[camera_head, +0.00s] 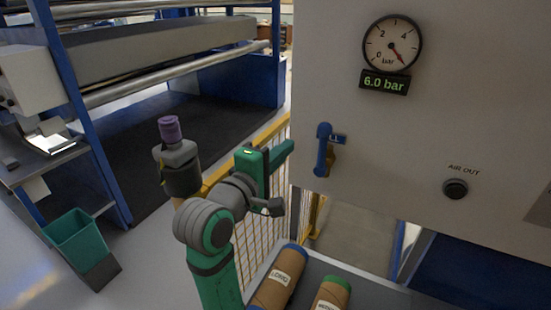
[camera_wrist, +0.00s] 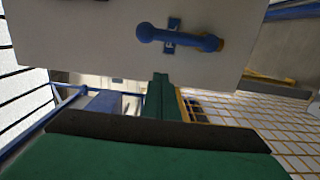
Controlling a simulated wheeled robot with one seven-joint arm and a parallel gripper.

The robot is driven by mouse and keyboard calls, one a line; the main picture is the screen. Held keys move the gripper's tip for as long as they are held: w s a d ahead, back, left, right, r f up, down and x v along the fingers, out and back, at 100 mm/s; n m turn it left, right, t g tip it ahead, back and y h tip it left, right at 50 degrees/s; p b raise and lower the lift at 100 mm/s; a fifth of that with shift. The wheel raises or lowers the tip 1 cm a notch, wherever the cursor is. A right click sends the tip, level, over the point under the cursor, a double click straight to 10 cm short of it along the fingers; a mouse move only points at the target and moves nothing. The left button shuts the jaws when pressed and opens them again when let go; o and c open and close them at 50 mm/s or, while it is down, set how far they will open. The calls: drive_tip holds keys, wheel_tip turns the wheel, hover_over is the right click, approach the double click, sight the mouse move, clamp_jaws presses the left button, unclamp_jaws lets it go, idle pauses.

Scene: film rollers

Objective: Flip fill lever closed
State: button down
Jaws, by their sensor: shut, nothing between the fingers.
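The blue fill lever (camera_head: 322,150) is mounted on the pale panel (camera_head: 440,130), with its long arm upright in the head view and a small blue label plate beside its top. In the wrist view the lever (camera_wrist: 178,38) lies across the picture, above my gripper. My green gripper (camera_head: 288,149) is shut and empty, a little left of the lever and apart from it. In the wrist view the shut fingers (camera_wrist: 157,97) point toward the panel, below the lever. A round gauge (camera_head: 392,43) above has a display (camera_head: 385,82) reading 6.0 bar.
A black AIR OUT port (camera_head: 455,188) is on the panel at right. Labelled brown rolls (camera_head: 280,279) lie below the panel. A yellow mesh fence (camera_head: 248,235) stands behind my arm. A green bin (camera_head: 77,235) and a blue-framed roller machine are at left.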

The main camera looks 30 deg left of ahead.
sight(322, 151)
drive_tip(key=shift+w+d, duration=1.85)
drive_tip(key=shift+d, duration=0.3)
drive_tip(key=shift+d, duration=0.15)
drive_tip(key=shift+m, duration=0.3)
